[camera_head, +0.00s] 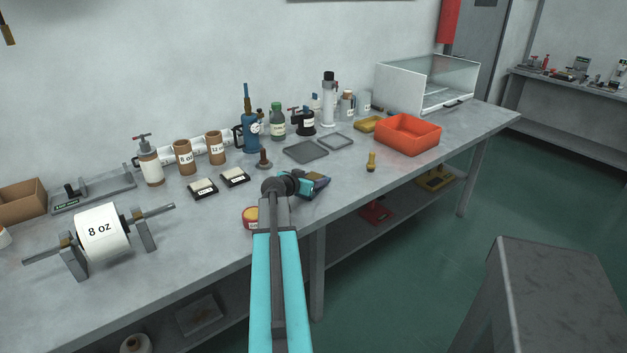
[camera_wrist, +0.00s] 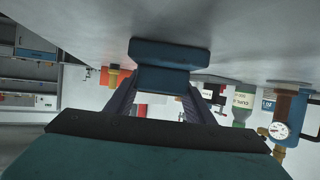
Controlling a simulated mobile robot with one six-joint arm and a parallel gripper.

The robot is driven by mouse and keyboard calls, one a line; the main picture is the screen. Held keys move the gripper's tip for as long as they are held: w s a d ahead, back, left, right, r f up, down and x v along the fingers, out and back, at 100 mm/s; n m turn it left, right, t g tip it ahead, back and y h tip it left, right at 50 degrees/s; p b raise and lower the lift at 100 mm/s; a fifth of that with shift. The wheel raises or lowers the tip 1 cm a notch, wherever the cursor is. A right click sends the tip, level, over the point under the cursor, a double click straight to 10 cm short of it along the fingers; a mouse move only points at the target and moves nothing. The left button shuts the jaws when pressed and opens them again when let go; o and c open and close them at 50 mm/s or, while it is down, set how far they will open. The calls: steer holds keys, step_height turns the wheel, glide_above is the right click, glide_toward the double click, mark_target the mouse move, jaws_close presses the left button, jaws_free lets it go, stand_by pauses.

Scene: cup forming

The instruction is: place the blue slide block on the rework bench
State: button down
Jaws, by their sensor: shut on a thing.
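My gripper (camera_head: 312,184) is over the front edge area of the long grey bench (camera_head: 400,180), at the end of my turquoise arm. It is shut on the blue slide block (camera_wrist: 168,54). In the wrist view the block sits between the two dark fingers, close to the grey bench surface, which fills the top of that upside-down picture. I cannot tell whether the block touches it. In the head view the block is mostly hidden by my gripper. No label shows which bench is the rework bench; another bench (camera_head: 570,82) stands at the far right.
An orange bin (camera_head: 408,134), a small yellow-handled tool (camera_head: 371,162) and grey trays (camera_head: 306,151) lie right of and behind my gripper. A grey-topped stand (camera_head: 555,270) is at lower right.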

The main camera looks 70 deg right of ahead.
steer(key=c, duration=0.8)
jaws_free()
steer(key=shift+c, duration=0.2)
steer(key=shift+r, duration=0.15)
steer(key=shift+b+v, duration=1)
steer(key=shift+v, duration=5.05)
steer(key=shift+s, duration=0.1)
